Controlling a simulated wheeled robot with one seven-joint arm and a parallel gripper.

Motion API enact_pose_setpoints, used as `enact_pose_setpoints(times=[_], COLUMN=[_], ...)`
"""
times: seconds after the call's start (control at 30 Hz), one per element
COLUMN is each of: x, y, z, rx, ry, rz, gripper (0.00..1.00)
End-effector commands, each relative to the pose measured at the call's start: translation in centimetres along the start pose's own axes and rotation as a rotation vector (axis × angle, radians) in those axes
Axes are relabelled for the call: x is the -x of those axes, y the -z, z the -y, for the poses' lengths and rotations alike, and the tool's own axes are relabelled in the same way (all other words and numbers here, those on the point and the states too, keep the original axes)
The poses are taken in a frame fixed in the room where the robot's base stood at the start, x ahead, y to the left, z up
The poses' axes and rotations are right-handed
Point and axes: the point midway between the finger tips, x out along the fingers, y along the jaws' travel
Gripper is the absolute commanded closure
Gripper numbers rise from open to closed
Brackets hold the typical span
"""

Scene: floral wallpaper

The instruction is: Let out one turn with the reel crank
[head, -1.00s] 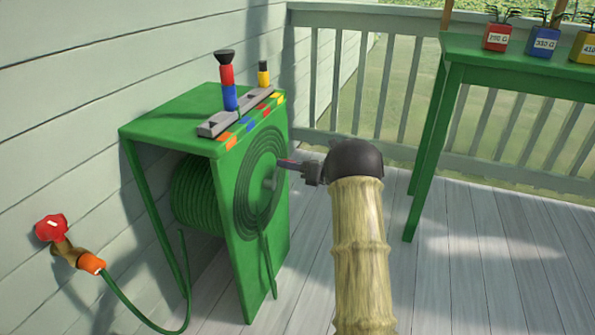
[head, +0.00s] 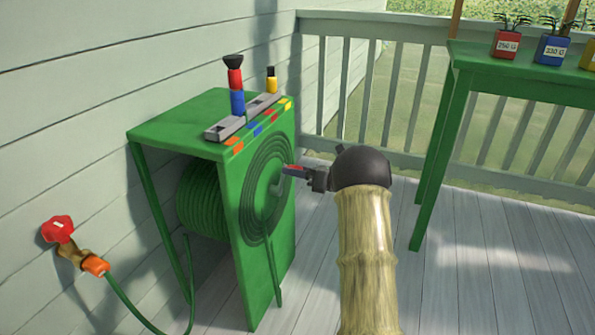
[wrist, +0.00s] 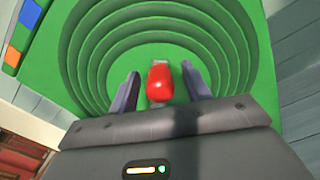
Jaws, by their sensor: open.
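The green hose reel (head: 180,128) stands against the wall at the left, with concentric ridges on its side disc (head: 250,187). A grey crank arm (head: 277,187) sits on the disc and carries a red handle (wrist: 159,84). My gripper (wrist: 160,70) is open in the wrist view, with one dark finger on each side of the red handle and a gap on both sides. In the head view my gripper (head: 297,171) reaches the handle from the right. Part of the crank arm is hidden behind the handle in the wrist view.
A grey rail (head: 224,130) with red-blue and yellow-black pegs and coloured tiles lies on the reel top. A red tap (head: 57,229) with a green hose is at lower left. A green table (head: 520,72) with labelled pots stands at right. The deck between is clear.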

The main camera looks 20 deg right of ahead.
Motion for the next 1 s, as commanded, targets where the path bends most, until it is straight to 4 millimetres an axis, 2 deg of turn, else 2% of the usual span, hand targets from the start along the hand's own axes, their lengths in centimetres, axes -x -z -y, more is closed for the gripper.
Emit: enact_pose_setpoints(times=[0.13, 0.27, 1.0], x=[0.4, 1.8, 15.9], y=[-0.1, -0.3, -0.2], z=[0.0, 0.0, 0.0], rx=[0.001, 0.0, -0.002], ry=[0.001, 0.004, 0.003], rz=[0.001, 0.001, 0.001], gripper=[0.52, 0.52, 0.52])
